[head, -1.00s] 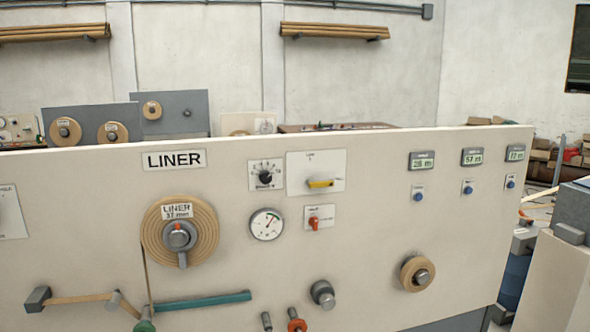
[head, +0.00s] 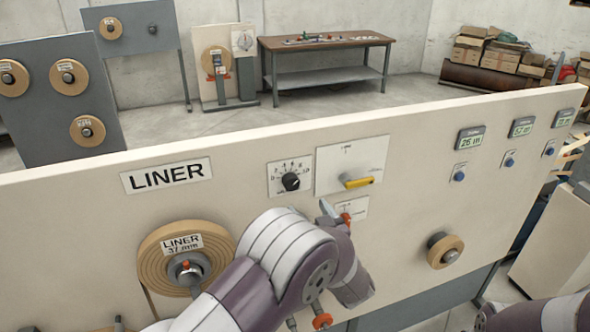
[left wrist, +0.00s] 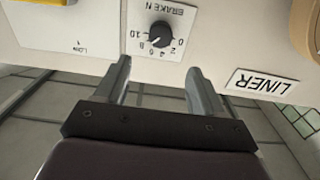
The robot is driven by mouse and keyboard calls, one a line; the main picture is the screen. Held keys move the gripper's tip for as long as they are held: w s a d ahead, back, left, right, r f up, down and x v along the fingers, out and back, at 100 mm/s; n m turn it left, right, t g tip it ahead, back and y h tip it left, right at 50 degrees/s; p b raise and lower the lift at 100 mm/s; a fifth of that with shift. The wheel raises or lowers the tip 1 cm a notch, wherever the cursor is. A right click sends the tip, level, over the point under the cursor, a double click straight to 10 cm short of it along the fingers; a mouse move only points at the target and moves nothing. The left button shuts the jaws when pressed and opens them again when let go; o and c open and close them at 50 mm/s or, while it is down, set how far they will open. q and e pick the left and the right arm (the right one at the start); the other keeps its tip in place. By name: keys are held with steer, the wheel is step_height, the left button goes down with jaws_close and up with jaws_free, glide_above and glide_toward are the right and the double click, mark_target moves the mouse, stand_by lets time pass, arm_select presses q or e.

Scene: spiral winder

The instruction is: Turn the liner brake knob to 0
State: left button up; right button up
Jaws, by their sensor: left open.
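The liner brake knob is a small black dial (head: 291,181) on a white numbered scale plate, right of the LINER sign on the cream panel. In the left wrist view, which is upside down, the knob (left wrist: 159,35) sits beyond the fingertips, roughly centred between them, with the scale from 0 to 10 around it. I cannot read its exact setting. My left gripper (left wrist: 160,72) is open and empty, apart from the knob. In the head view only one grey finger (head: 328,210) shows, below and right of the knob; the arm hides the rest. My right gripper is out of view.
A yellow-handled switch (head: 357,182) sits just right of the knob, with a red switch (head: 346,217) close by the finger. The liner roll (head: 160,265) is at lower left. The panel's top edge (head: 300,125) runs above the knob.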

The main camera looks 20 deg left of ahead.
mark_target(293, 184)
arm_select(q)
steer(key=p+x, duration=0.4)
steer(key=x, duration=0.6)
steer(key=shift+w+a+f, duration=0.15)
steer(key=shift+w+a, duration=0.1)
steer(key=shift+w, duration=0.05)
steer(key=shift+w+a, duration=0.15)
steer(key=shift+w, duration=0.15)
steer(key=shift+a, duration=0.1)
steer(key=c, duration=1.1)
